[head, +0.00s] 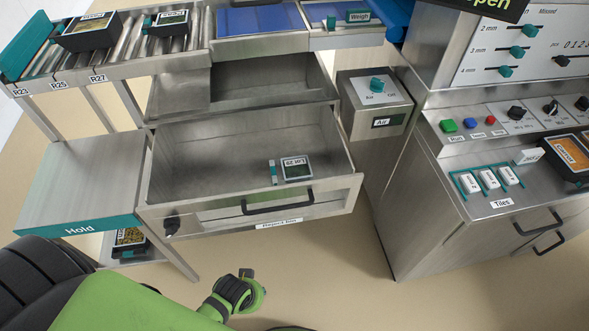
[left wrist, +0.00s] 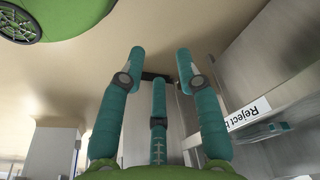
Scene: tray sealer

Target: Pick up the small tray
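A small dark tray (head: 297,170) with a white label lies in the open drawer (head: 190,180), towards its front right. A short teal piece (head: 273,172) stands at its left side. My left gripper (head: 252,289) is low in front of the drawer, apart from the tray, with nothing visible in it. In the left wrist view its teal fingers (left wrist: 158,62) are spread apart and empty. The drawer's "Reject" label (left wrist: 248,113) shows at their right. The tray cannot be made out clearly there. My right gripper is not in view.
The drawer front has a black handle (head: 277,203). A "Hold" shelf (head: 80,185) stands left of the drawer. A control cabinet (head: 440,190) stands right. Floor in front is clear.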

